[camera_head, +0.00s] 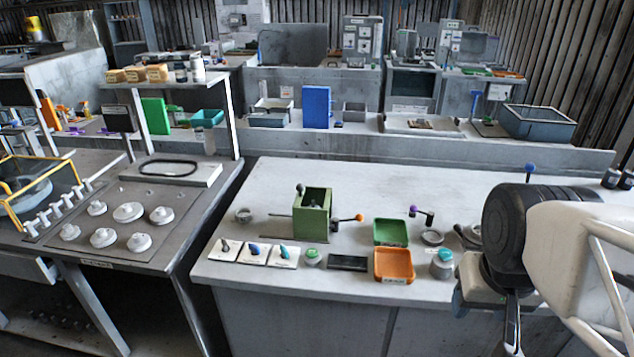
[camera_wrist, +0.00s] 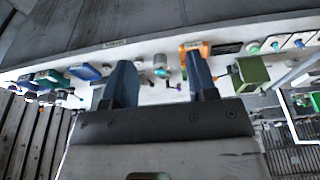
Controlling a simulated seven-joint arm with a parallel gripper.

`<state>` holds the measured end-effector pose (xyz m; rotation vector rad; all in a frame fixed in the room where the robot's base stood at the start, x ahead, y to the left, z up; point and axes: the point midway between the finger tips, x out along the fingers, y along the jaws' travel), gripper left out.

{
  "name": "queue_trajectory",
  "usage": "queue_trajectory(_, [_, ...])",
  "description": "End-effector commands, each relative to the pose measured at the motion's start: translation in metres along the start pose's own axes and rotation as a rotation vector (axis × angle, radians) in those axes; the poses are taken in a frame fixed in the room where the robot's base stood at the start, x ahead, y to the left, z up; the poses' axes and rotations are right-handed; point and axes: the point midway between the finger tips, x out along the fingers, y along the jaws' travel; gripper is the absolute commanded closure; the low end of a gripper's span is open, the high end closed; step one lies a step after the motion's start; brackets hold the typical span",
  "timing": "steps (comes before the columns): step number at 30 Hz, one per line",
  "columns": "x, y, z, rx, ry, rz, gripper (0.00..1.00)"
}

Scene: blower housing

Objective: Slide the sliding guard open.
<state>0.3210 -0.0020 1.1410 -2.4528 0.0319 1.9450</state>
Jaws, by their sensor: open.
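A green box-like part (camera_head: 313,214), which looks like the sliding guard, stands upright on the middle of the pale workbench. Thin dark rails (camera_head: 279,214) run out to its left. A dark knob (camera_head: 300,188) is at its upper left edge, and an orange-knobbed lever (camera_head: 347,218) is at its right. What is inside it is mostly hidden. The green part also shows in the wrist view (camera_wrist: 251,73). My gripper (camera_wrist: 158,60) is open and empty, with its two fingers apart. In the head view it is at the right, well away from the green part.
A green tray (camera_head: 391,232), an orange tray (camera_head: 394,265), a purple-knobbed lever (camera_head: 424,214) and a teal-topped jar (camera_head: 442,263) lie between my gripper and the green part. Small cards (camera_head: 254,254) line the front. A yellow-framed cover (camera_head: 38,187) stands on the left bench.

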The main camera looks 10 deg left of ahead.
Motion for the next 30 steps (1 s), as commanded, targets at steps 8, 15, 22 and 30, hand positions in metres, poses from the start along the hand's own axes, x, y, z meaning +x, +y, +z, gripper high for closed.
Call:
queue_trajectory(8, [-0.006, -0.013, -0.041, 0.013, -0.021, -0.008, 0.47])
queue_trajectory(15, [-0.009, -0.036, -0.098, 0.032, -0.048, -0.015, 0.47])
queue_trajectory(22, [-0.007, -0.063, -0.152, 0.052, -0.074, -0.02, 0.47])
queue_trajectory(30, [0.003, -0.102, -0.213, 0.075, -0.105, -0.022, 0.47])
